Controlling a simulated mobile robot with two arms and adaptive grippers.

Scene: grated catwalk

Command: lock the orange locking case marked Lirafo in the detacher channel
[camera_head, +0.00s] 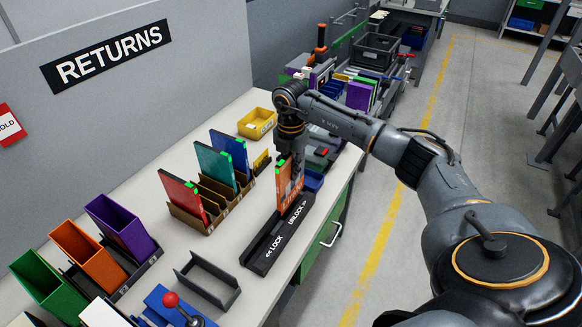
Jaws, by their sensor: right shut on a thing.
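The orange locking case (283,186) stands upright at the far end of the black detacher channel (260,261), at the end nearer the UNLOCK lettering. Its marking is too small and too covered to read. The channel bears the words LOCK, toward the near end, and UNLOCK, toward the far end. My right gripper (291,160) is shut on the orange case from above. I cannot tell if the case touches the channel floor. My left gripper is not in view.
A brown rack (190,216) with red, teal and blue cases stands left of the channel. Purple, orange and green bins (121,228), an empty grey frame (207,279) and a red-knobbed lever (170,300) are nearer. A yellow bin (256,123) stands behind.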

